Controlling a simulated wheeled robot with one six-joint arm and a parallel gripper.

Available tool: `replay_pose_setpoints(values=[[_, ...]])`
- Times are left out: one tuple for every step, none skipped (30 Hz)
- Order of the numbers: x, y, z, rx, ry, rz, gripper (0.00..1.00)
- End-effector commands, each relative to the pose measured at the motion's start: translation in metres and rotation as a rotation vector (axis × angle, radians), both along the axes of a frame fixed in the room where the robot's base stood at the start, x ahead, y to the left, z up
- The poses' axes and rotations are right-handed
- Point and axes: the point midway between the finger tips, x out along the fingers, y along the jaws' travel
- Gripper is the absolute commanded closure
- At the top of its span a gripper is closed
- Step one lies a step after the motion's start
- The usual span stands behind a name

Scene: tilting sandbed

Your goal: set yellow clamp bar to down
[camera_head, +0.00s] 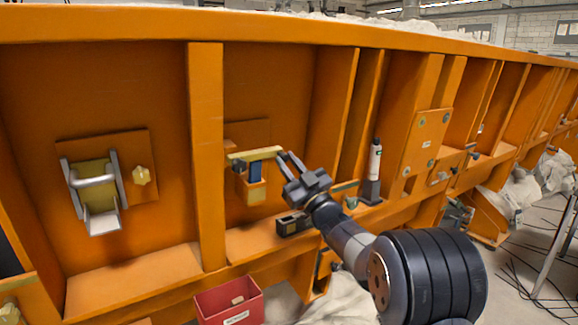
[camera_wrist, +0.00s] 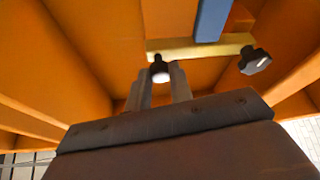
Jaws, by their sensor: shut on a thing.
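The yellow clamp bar (camera_head: 252,154) lies roughly level across the top of a blue piece (camera_head: 255,172) on a small orange bracket, inside the middle bay of the orange wall. In the wrist view the bar (camera_wrist: 182,54) crosses above my gripper, with the blue piece (camera_wrist: 212,18) against it. My gripper (camera_head: 284,158) is at the bar's right end in the head view. In the wrist view its fingers (camera_wrist: 160,85) are shut on a small dark knob (camera_wrist: 159,70) with a pale face, at one end of the bar. The fingers partly hide the knob.
A second black knob (camera_wrist: 255,61) stands beside the bar. A vertical orange rib (camera_head: 206,150) bounds the bay at left. A grey latch (camera_head: 93,190) sits further left. A black box (camera_head: 292,224) and a white-and-black cylinder (camera_head: 375,165) stand on the ledge. A red bin (camera_head: 228,302) is below.

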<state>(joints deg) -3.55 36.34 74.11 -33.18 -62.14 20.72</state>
Motion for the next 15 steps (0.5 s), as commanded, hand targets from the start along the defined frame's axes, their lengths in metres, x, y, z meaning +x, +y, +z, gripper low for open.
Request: replay_pose_setpoints(values=[[0.0003,0.0001,-0.0029,0.000,0.006,0.001,1.00],[0.0004,0.0001,-0.0030,0.000,0.006,0.000,1.00],[0.0004,0.0001,-0.0033,0.000,0.006,0.001,1.00],[0.0004,0.0002,-0.0034,-0.001,0.007,0.001,1.00],[0.0004,0.0002,-0.0035,-0.001,0.007,0.001,1.00],[0.0004,0.0003,-0.0036,-0.001,0.007,0.001,1.00],[0.0004,0.0002,-0.0037,-0.001,0.007,0.001,0.78],[0.0004,0.0002,-0.0037,-0.001,0.007,0.001,0.75],[0.0003,0.0002,-0.0037,-0.001,0.007,0.001,0.72],[0.0003,0.0002,-0.0035,-0.001,0.007,0.001,0.70],[0.0002,0.0003,-0.0032,-0.002,0.005,0.001,0.70],[0.0003,0.0003,-0.0029,-0.002,0.005,0.001,0.70],[0.0002,0.0003,-0.0028,-0.002,0.005,0.001,0.70],[0.0003,0.0002,-0.0026,-0.001,0.004,0.001,0.70],[0.0002,0.0003,-0.0024,-0.001,0.004,0.001,0.70]])
